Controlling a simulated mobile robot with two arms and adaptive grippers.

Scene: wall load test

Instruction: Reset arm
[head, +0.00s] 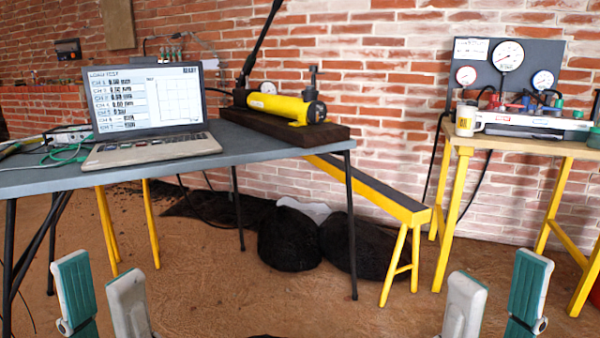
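My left gripper (98,268) is at the bottom left of the head view, its fingers pointing up with a gap between them. It looks open and empty. My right gripper (500,268) is at the bottom right in a similar pose, also open and empty. Both appear in front of the tables and touch nothing that I can see. The rest of both arms is mostly out of the picture.
A grey table (260,152) holds an open laptop (150,110) and a yellow hand pump (285,107) on a dark board. Black sacks (290,238) lie below. The front floor is clear.

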